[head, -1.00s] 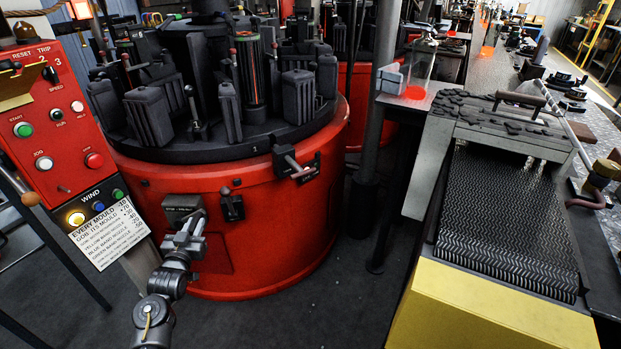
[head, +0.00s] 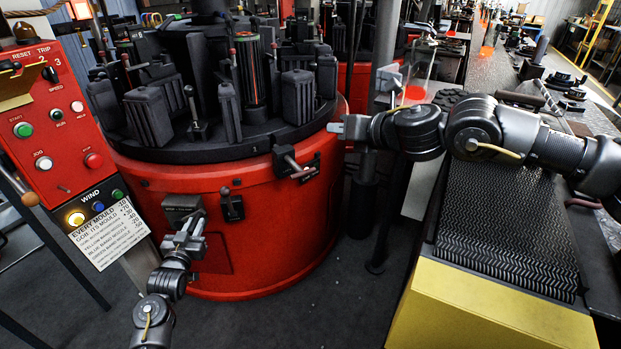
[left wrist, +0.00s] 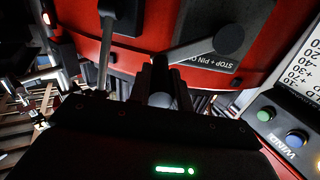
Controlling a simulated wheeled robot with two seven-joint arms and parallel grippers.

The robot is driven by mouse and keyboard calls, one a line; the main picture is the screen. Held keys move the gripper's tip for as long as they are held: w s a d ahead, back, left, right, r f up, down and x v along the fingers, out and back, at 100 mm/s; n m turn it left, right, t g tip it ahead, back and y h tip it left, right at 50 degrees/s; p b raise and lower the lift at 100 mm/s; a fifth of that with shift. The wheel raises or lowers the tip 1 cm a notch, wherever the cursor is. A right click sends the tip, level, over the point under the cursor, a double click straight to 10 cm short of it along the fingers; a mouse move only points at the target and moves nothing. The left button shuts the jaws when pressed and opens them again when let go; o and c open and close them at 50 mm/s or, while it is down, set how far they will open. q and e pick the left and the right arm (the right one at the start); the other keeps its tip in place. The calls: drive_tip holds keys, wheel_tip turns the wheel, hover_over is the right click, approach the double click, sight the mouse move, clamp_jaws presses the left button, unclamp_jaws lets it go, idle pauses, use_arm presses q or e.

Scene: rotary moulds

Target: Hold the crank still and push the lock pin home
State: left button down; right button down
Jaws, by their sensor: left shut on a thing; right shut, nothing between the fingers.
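The red rotary mould machine (head: 260,230) stands at centre left with its ring of dark moulds. The lock pin (head: 290,162), a grey T-shaped handle, sticks out from the drum's front right, beside a small dark label plate. My left gripper (head: 189,230) is low at the drum's front, shut on the crank. In the left wrist view the crank's grey arm (left wrist: 203,46) ends in a round knob beside a plate reading "STOP + PIN"; the gripped part is mostly hidden by the fingers. My right gripper (head: 337,128) is shut and empty, right of and slightly above the lock pin, apart from it.
A red control panel (head: 55,125) with buttons stands at the left. A small lever (head: 231,205) is on the drum between the crank and the lock pin. A grey post (head: 375,80) rises behind my right gripper. A dark ridged conveyor (head: 510,225) with a yellow end lies at the right.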

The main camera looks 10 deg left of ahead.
sight(302, 170)
wheel_tip(302, 170, down, 14)
drive_tip(key=s+n+g+h, duration=0.1)
drive_tip(key=s+n+h, duration=0.2)
drive_tip(key=h, duration=0.1)
drive_tip(key=w+a+f, duration=0.4)
drive_tip(key=w+a, duration=0.3)
drive_tip(key=w, duration=0.2)
drive_tip(key=shift+a+f, duration=0.2)
drive_tip(key=shift+f, duration=0.15)
use_arm(q)
drive_tip(key=shift+r, duration=0.1)
use_arm(e)
drive_tip(key=shift+w+a, duration=1.35)
drive_tip(key=shift+w, duration=0.15)
use_arm(q)
drive_tip(key=shift+s+d+r, duration=0.1)
drive_tip(key=shift+d+r, duration=0.05)
use_arm(e)
drive_tip(key=shift+r, duration=0.2)
use_arm(q)
drive_tip(key=shift+r, duration=0.1)
use_arm(e)
drive_tip(key=shift+a+r, duration=0.1)
drive_tip(key=shift+r, duration=0.05)
